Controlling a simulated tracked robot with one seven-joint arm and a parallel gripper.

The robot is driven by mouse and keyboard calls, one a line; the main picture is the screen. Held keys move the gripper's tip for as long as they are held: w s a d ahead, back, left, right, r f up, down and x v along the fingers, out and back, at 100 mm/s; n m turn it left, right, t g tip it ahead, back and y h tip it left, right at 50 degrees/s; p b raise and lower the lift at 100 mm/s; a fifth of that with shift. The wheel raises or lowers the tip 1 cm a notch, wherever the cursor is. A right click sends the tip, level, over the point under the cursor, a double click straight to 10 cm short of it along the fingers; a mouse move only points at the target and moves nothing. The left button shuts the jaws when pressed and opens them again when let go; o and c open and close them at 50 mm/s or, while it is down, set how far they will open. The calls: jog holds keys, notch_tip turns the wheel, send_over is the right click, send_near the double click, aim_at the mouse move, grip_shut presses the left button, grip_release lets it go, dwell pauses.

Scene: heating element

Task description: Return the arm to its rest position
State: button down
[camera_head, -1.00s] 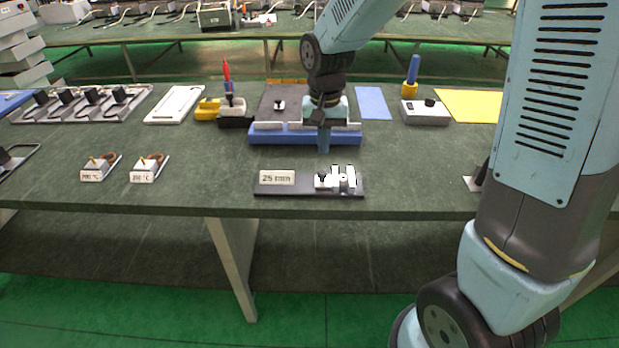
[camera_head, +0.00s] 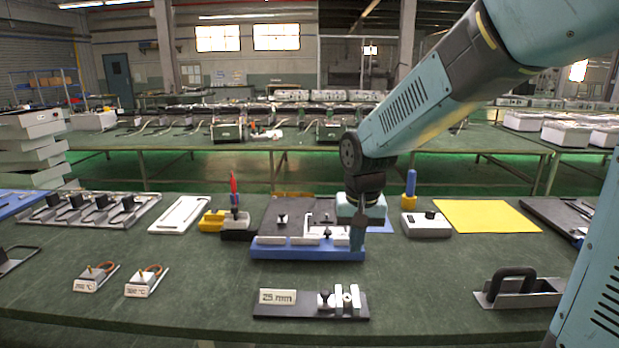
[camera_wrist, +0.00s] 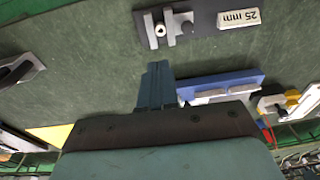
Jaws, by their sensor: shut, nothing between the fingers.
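My arm reaches in from the right in the head view. My gripper (camera_head: 358,240) points down at the right end of the blue-edged fixture (camera_head: 290,252) on the green workbench (camera_head: 200,290). In the wrist view my gripper (camera_wrist: 155,78) shows its fingers together, with nothing between them. It appears above the bench beside the blue fixture (camera_wrist: 228,80); whether it touches the fixture I cannot tell. The dark 25 mm plate (camera_head: 310,305) with its white clamp lies in front of the fixture, apart from my gripper.
Two small heating blocks with cables (camera_head: 95,277) stand at front left. A grey control box (camera_head: 426,224), a yellow sheet (camera_head: 487,216) and a black-handled metal tool (camera_head: 520,289) are to the right. A soldering iron stand (camera_head: 234,215) is left of the fixture. Bare bench lies at centre right.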

jog(key=s+d+r+t, duration=0.4)
jog(key=s+d+r, duration=0.7)
jog(key=s+d, duration=0.2)
jog(key=shift+s+d, duration=0.3)
jog(key=shift+s, duration=0.75)
dwell(1.3)
